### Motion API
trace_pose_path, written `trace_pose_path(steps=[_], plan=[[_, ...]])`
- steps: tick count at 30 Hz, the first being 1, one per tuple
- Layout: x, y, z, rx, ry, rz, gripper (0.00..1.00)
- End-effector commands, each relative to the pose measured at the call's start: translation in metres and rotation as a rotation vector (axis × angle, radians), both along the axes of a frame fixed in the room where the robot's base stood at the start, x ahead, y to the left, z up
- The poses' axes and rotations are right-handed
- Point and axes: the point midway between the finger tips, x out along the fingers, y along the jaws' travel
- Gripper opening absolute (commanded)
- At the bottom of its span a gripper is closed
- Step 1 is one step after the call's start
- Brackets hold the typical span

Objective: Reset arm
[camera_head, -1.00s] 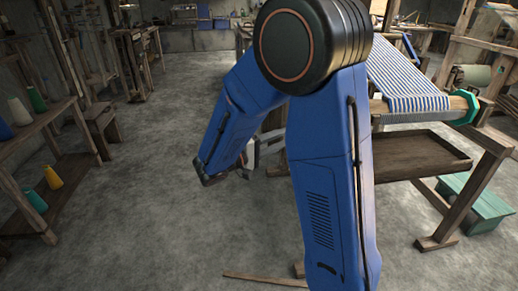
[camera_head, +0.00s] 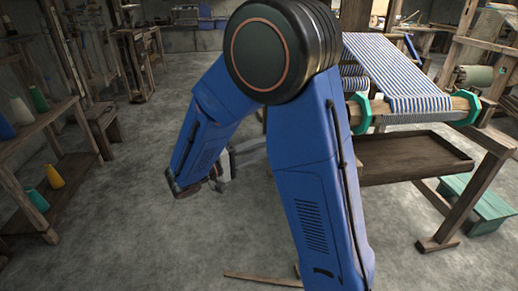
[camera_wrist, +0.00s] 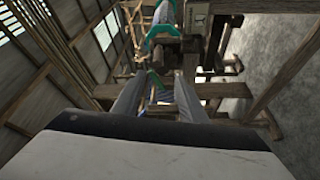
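My arm is folded in front of the loom in the head view. My gripper (camera_wrist: 160,80) shows in the wrist view with its two grey fingers apart and nothing seen held between them. In the head view the gripper (camera_head: 232,160) is only partly visible, near the folded arm's lower end, and the arm's lower link hides some of it. The wooden loom with blue-and-white striped cloth (camera_head: 395,65) stands to the right of my arm. In the wrist view, loom beams and green parts (camera_wrist: 163,32) show beyond the fingers.
A brown wooden tray (camera_head: 415,157) sits below the cloth roller. A green stool (camera_head: 480,205) stands at the lower right. A wooden shelf (camera_head: 35,130) with coloured cones is at the left. A wooden strip (camera_head: 262,279) lies on the floor. Floor at left centre is clear.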

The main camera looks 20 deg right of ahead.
Motion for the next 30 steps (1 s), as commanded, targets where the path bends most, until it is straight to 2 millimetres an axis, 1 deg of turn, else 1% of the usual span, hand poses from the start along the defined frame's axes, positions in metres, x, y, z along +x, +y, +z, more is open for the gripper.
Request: trace_pose_path(steps=[7,11,14,18,21,26,30], plan=[[-0.001,-0.001,0.0,0.003,0.001,-0.002,0.39],[-0.012,-0.012,0.002,0.046,0.021,-0.032,0.39],[-0.03,-0.029,0.002,0.125,0.06,-0.082,0.39],[-0.065,-0.053,-0.003,0.282,0.125,-0.153,0.39],[-0.09,-0.065,-0.008,0.401,0.166,-0.189,0.39],[-0.128,-0.076,-0.018,0.594,0.216,-0.219,0.39],[-0.157,-0.077,-0.027,0.766,0.239,-0.215,0.39]])
